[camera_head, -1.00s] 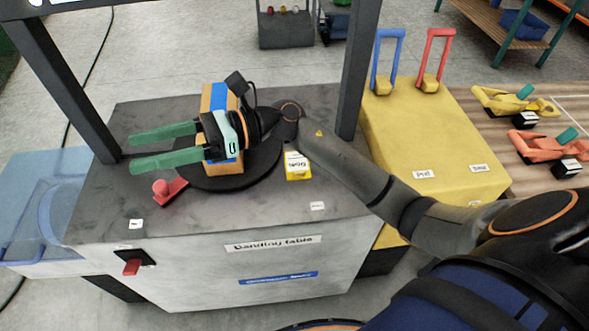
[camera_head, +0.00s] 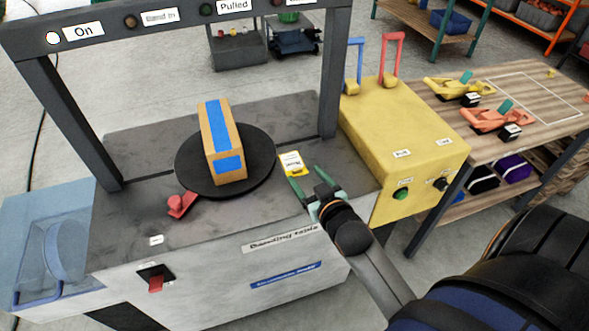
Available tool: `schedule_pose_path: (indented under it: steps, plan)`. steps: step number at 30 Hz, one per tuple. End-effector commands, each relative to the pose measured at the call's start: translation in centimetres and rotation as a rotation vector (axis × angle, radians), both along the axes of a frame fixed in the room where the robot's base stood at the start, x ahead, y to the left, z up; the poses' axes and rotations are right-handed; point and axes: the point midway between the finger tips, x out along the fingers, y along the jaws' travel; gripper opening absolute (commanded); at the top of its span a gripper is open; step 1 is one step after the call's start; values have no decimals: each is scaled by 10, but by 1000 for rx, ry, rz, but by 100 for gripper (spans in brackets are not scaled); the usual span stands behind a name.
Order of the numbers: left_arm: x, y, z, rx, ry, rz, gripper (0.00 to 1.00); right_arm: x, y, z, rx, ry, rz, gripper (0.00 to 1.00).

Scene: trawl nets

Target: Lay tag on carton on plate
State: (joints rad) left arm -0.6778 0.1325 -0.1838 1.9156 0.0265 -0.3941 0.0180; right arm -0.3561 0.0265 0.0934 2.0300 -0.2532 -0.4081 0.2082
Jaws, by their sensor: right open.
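The carton (camera_head: 236,138), brown with blue tape, stands upright on the round black plate (camera_head: 262,152) on the grey table. The tag (camera_head: 291,161), yellow with a white printed label, lies flat on the table just right of the plate, apart from it. My right gripper (camera_head: 308,181) has green fingers and is open, low over the table at the near right side of the tag. Its fingers point toward the tag, with nothing seen between them. My left gripper is not in view.
A dark frame (camera_head: 332,85) with labelled lamps spans the table. A red knobbed lever (camera_head: 181,204) sits at the plate's near left edge. A yellow cabinet (camera_head: 405,125) stands at right, and a blue translucent bin (camera_head: 48,240) at left. A red switch (camera_head: 155,282) is on the table's front.

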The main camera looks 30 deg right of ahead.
Motion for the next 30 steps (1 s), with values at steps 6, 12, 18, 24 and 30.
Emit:
schedule_pose_path:
  steps: [6, 12, 18, 24, 30]
  plan:
    - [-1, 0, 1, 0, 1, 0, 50, -18, -10, -28, 132, 86, -72, 70]
    - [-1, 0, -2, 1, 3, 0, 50, 12, -17, -40, 132, 86, -72, 70]
    - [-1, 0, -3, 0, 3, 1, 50, 38, -23, -51, 130, 84, -71, 70]
    - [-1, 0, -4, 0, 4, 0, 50, 47, -25, -55, 129, 85, -71, 70]
    - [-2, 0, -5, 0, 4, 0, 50, 70, -30, -64, 129, 85, -70, 70]
